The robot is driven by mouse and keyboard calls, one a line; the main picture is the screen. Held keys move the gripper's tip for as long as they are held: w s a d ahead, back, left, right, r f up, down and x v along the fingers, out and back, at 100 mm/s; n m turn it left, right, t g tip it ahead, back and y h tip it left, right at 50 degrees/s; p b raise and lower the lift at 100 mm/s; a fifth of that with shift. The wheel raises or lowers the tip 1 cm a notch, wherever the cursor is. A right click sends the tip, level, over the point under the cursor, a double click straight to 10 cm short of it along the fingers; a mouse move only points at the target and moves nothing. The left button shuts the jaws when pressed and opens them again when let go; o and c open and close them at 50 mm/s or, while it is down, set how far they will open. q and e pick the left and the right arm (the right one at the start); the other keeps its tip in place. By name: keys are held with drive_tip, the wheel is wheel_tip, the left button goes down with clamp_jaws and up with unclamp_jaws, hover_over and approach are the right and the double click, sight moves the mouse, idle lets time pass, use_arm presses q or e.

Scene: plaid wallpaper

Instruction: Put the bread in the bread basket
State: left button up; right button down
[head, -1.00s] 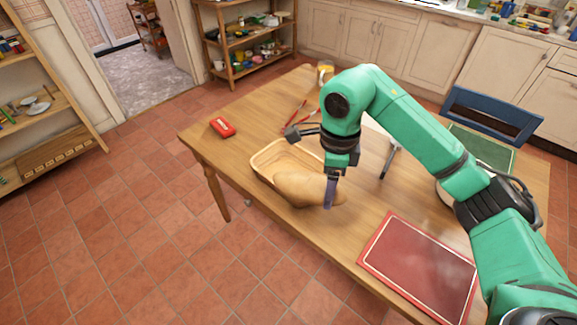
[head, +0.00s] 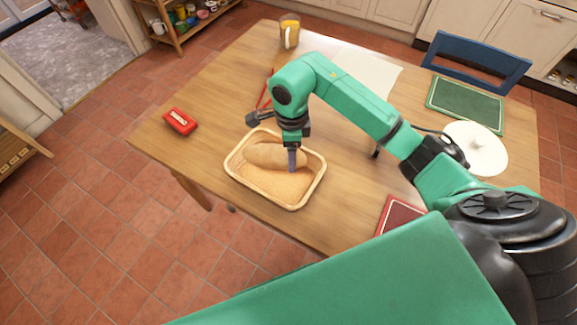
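The bread (head: 272,155), a long tan loaf, lies inside the bread basket (head: 308,190), against its far side. The basket is a shallow light-wood tray with rounded corners on the wooden table. My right gripper (head: 291,163) points down into the basket at the bread's right end. One grey finger shows in front of the loaf; the other finger is hidden, so its opening and grip are unclear. My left gripper is not in view.
A red box (head: 180,121) lies left of the basket on the table (head: 215,105). A yellow mug (head: 289,32) stands at the back. A red placemat (head: 400,215), a green placemat (head: 466,104) and a white round dish (head: 476,148) are to the right. A blue chair (head: 480,62) stands behind.

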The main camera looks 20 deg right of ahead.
hover_over(290, 175)
wheel_tip(290, 175, down, 6)
drive_tip(key=shift+w+r+p, duration=0.1)
drive_tip(key=shift+r+p, duration=0.1)
drive_tip(key=shift+p, duration=0.1)
wheel_tip(290, 175, down, 3)
drive_tip(key=shift+r, duration=0.2)
drive_tip(key=shift+f, duration=0.2)
drive_tip(key=shift+c, duration=2.2)
unclamp_jaws()
drive_tip(key=shift+f, duration=0.15)
drive_tip(key=o, duration=0.4)
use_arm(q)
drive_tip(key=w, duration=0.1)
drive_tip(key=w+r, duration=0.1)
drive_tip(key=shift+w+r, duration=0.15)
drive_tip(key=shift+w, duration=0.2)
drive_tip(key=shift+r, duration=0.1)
use_arm(e)
drive_tip(key=shift+r, duration=0.2)
